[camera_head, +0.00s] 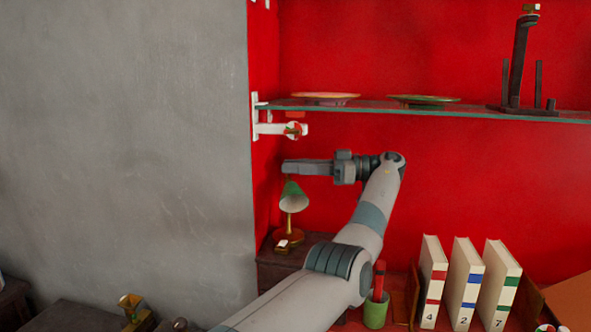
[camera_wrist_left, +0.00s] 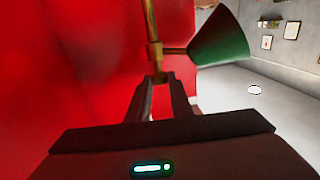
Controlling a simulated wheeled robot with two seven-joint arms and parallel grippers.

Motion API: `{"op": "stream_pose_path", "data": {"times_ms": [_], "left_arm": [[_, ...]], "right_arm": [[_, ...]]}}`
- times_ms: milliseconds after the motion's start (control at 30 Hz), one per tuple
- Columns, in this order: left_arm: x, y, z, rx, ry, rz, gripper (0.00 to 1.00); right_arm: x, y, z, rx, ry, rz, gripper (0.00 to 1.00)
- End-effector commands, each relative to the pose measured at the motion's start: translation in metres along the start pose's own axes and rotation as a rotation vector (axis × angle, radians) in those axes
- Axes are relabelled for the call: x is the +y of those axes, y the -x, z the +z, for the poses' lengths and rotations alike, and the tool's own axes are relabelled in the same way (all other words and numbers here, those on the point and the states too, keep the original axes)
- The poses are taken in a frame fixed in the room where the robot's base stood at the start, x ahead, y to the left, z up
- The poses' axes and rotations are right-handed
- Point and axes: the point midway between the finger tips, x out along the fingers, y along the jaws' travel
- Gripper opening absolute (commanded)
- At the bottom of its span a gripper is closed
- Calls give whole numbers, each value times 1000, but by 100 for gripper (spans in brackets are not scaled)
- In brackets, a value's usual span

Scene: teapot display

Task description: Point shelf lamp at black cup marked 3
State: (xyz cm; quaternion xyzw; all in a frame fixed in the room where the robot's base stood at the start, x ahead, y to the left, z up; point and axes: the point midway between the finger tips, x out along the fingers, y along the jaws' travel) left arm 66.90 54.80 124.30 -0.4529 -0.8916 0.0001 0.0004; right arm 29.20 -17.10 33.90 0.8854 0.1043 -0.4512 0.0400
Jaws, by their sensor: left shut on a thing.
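The lamp with a green cone shade (camera_head: 293,195) and a brass stem and base stands on a dark wooden surface left of centre in the head view. Its shade (camera_wrist_left: 222,42) also shows in the left wrist view, to the right of the brass stem (camera_wrist_left: 152,22). My left gripper (camera_head: 287,167) is at the top of the lamp, just above the shade. In the wrist view its fingertips (camera_wrist_left: 159,77) are shut on the lamp at the end of the stem. No black cup marked 3 shows in either view. My right gripper is not in view.
A glass shelf (camera_head: 380,108) with plates and a dark stand (camera_head: 517,65) runs above my arm. White books (camera_head: 464,285) marked 4, 2 and 7 and a green pot (camera_head: 376,312) stand lower right. A grey wall (camera_head: 120,140) is at left.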

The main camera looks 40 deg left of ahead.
Motion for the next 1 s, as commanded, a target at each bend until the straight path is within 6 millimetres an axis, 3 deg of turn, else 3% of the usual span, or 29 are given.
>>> {"op": "stream_pose_path", "data": {"times_ms": [767, 800, 867, 1000], "left_arm": [[1, 0, 0, -1, 1, -46, 0], [1, 0, 0, -2, 1, -46, 22], [1, 0, 0, -1, 1, -46, 36], [1, 0, 0, -1, 1, -46, 38]], "right_arm": [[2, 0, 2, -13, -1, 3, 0], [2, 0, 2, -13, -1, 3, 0], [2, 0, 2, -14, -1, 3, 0], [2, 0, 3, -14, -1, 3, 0]]}}
